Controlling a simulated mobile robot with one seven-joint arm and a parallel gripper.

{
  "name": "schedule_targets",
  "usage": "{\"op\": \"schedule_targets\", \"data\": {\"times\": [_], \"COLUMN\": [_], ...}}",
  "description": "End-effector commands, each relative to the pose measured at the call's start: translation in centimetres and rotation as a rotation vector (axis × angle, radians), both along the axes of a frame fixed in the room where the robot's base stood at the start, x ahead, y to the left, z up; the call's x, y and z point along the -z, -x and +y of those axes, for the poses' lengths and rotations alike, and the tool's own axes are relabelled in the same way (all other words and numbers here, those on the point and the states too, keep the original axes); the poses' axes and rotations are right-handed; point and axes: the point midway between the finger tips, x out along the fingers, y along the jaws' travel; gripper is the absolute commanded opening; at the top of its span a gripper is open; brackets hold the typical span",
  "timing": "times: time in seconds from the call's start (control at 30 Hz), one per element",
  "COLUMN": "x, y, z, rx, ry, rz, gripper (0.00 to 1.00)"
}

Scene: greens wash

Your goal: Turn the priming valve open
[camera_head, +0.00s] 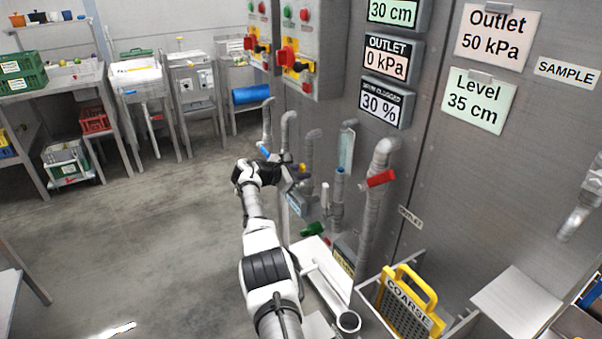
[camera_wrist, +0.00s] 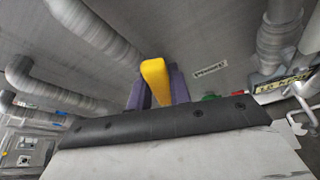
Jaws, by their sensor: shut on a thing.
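A yellow valve handle (camera_wrist: 156,78) stands between the two purple fingers of my gripper (camera_wrist: 157,90) in the wrist view. My gripper is shut on it. A small label beside it on the grey panel is too blurred to read surely, so I cannot tell by the label that this is the priming valve. In the head view my gripper (camera_head: 293,172) reaches the pipework at the panel, and only a bit of yellow shows there. The valve body is mostly hidden.
A red handle (camera_head: 381,179) sits on the tall pipe to the right, a blue handle (camera_head: 263,149) to the left and a green one (camera_head: 314,229) below. A yellow COARSE screen (camera_head: 408,306) stands in a holder at the lower right.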

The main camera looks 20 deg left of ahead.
Motion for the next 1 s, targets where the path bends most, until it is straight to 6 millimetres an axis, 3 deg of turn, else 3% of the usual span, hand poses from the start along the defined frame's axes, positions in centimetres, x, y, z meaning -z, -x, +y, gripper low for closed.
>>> {"op": "schedule_targets", "data": {"times": [0.17,0.2,0.37,0.77,1.0], "x": [0.2,0.2,0.1,-0.1,-1.1], "y": [0.1,0.1,0.0,0.3,2.2], "z": [0.1,0.1,0.1,0.3,1.3], "rx": [-0.001,-0.002,-0.001,-0.001,-0.003], "ry": [-0.001,-0.001,-0.002,-0.001,-0.002], "rz": [0.003,0.003,0.002,0.000,-0.001], "gripper": [0.00,0.21,0.42,0.42,0.42]}}
